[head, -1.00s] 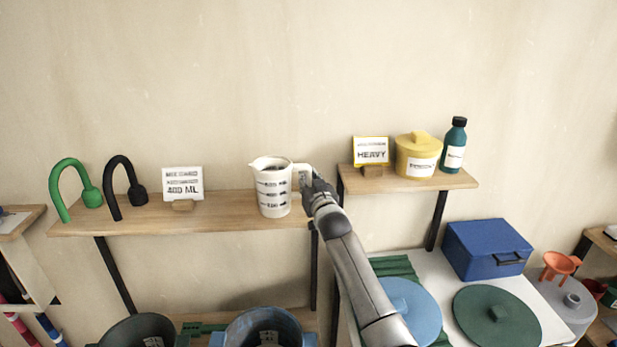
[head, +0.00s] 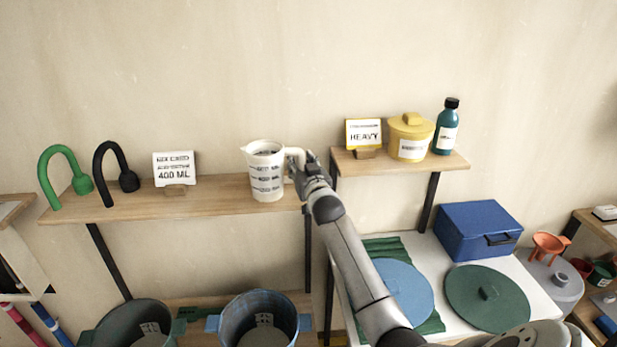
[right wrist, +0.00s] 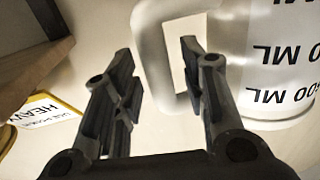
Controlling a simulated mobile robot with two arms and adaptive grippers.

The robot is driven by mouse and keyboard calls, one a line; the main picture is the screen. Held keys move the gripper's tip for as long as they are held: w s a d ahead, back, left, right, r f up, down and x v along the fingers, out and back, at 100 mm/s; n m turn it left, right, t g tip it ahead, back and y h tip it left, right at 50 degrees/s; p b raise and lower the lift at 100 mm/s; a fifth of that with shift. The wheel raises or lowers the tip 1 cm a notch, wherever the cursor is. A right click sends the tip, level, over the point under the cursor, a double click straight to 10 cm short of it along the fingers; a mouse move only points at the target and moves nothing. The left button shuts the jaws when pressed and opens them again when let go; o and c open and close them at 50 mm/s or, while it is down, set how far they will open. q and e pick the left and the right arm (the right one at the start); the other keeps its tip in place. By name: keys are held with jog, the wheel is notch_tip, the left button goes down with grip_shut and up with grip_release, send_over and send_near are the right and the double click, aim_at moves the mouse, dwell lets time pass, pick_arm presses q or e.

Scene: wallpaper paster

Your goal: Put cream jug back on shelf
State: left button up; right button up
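The cream jug (head: 265,172), with dark measuring marks, stands upright on the right end of the left wooden shelf (head: 225,197). Its handle points right, toward my right gripper (head: 301,166). In the right wrist view the jug (right wrist: 275,65) fills the upper right, with its lower edge cut off by nothing but its top out of frame. My right gripper (right wrist: 160,85) has its fingers apart, one on each side of the handle (right wrist: 150,50), with a visible gap. My left gripper is not in view.
A 400 ML card (head: 175,170) and green (head: 62,175) and black (head: 112,172) hooked items share the shelf. The right shelf holds a HEAVY card (head: 363,134), yellow pot (head: 411,137) and teal bottle (head: 447,128). Buckets (head: 262,318) stand below.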

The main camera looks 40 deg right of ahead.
jog(key=b+v, duration=0.2)
jog(key=v, duration=0.9)
jog(key=shift+s+b, duration=0.2)
jog(key=shift+b, duration=0.1)
jog(key=shift+f, duration=0.2)
